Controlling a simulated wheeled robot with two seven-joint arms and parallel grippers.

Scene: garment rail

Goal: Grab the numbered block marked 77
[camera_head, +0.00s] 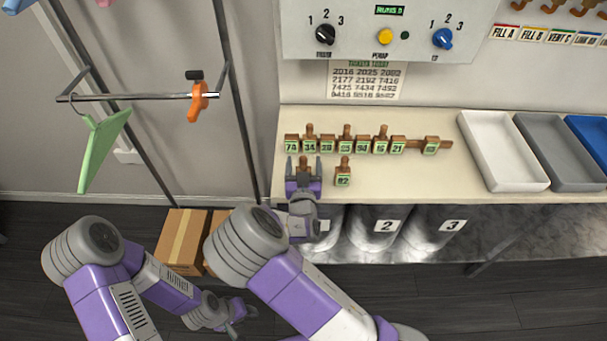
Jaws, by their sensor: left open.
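Several small wooden blocks with green number labels stand on the beige shelf (400,184). I cannot make out a clear 77 on any label. A back row runs from the leftmost block (291,145) to a separate block (431,146) at its right. A block marked 82 (343,176) stands in front. My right gripper (304,168) is open at the shelf's front left, one finger on each side of a block (303,163) whose label is hidden. My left gripper (240,314), whose arm comes from the left, is open and empty, low in front of the shelf.
A white tray (503,150), a grey tray and a blue tray stand at the shelf's right. Numbered bins (375,237) stand below. Cardboard boxes (180,240) lie on the floor. A rail (140,97) holds a green hanger at the left. The shelf's middle front is clear.

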